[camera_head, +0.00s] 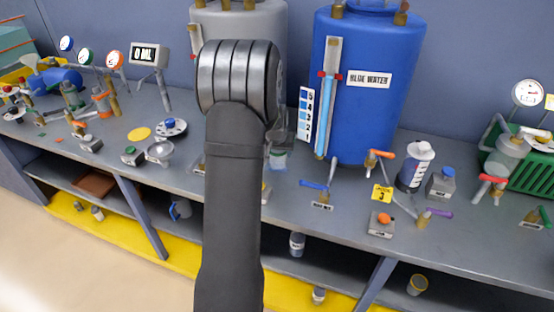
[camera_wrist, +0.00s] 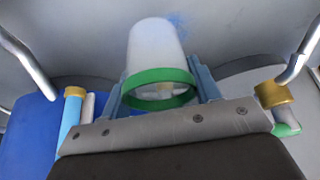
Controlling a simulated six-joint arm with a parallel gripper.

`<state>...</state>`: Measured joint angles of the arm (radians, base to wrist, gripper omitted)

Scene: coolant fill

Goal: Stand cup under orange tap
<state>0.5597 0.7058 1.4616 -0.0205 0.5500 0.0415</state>
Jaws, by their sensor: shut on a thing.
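A translucent whitish cup with a green band (camera_wrist: 158,45) is between the two blue-grey fingers of my gripper (camera_wrist: 160,88) in the wrist view. The fingers are shut on its sides. In the head view the cup (camera_head: 277,160) shows small, just right of my arm, and my gripper (camera_head: 281,138) is partly hidden by the arm. The tap with the orange handle (camera_head: 380,154) is at the lower right of the blue tank, to the right of the cup and apart from it. The place right beneath it is partly covered by a yellow tag.
The blue tank (camera_head: 372,110) labelled "BLUE WATER" stands behind. A blue-handled tap (camera_head: 314,185) lies between cup and orange tap. A white bottle (camera_head: 416,165), a purple-handled tap (camera_head: 438,213) and a yellow tag (camera_head: 382,194) are near the orange tap. The bench (camera_head: 335,215) has bare front space.

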